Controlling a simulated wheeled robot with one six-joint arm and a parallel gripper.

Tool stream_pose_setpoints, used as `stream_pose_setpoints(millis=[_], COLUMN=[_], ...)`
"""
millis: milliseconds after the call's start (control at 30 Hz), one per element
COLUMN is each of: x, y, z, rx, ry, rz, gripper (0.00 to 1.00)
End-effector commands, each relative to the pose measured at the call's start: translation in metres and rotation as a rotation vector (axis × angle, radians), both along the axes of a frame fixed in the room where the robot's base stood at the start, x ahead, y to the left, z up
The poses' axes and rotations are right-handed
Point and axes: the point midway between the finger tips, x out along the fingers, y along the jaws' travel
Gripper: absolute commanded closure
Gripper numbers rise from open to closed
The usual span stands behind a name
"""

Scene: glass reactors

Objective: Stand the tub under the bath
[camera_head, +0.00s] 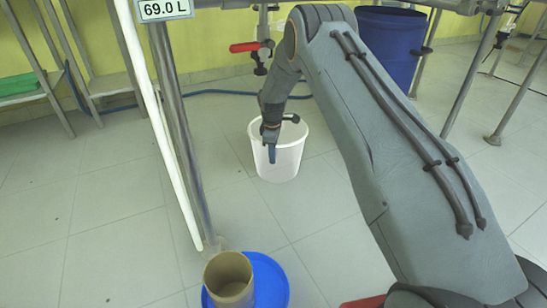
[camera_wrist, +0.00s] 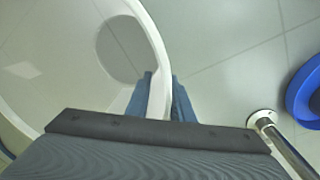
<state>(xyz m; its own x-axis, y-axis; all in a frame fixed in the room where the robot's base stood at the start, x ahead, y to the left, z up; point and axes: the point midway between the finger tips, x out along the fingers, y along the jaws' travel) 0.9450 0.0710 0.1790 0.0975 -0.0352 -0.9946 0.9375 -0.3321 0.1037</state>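A white tub (camera_head: 288,160) stands upright on the tiled floor, or very close to it, in the middle of the head view. My gripper (camera_head: 271,155) reaches down over its near rim, with one finger in front of the wall. In the wrist view, my gripper (camera_wrist: 161,76) has one blue finger inside the tub and one outside. The tub's rim (camera_wrist: 158,60) fills the space between them. The tub looks empty. I cannot clearly make out the bath; a drain valve with a red handle (camera_head: 245,47) hangs behind the tub, and what is above it is cut off.
A blue tray (camera_head: 272,283) with a beige cylindrical vessel (camera_head: 229,278) lies on the floor in front. A metal post (camera_head: 180,120) stands left of the tub. A blue drum (camera_head: 385,40) is at the back right. A blue hose (camera_head: 215,92) runs behind. Floor left is clear.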

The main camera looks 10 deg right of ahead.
Motion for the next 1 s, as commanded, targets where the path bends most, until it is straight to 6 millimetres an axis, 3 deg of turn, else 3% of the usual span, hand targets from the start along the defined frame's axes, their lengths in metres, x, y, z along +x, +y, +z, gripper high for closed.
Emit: stream_pose_setpoints(millis=[33, 233, 733, 1000], x=[-0.001, -0.004, -0.005, -0.01], y=[0.0, 0.002, 0.003, 0.013], z=[0.012, 0.042, 0.052, 0.081], rx=[0.001, 0.0, -0.004, -0.08], ry=[-0.001, -0.002, -0.005, -0.06], rz=[0.0, 0.0, 0.005, 0.079], gripper=[0.79, 0.79, 0.79, 0.79])
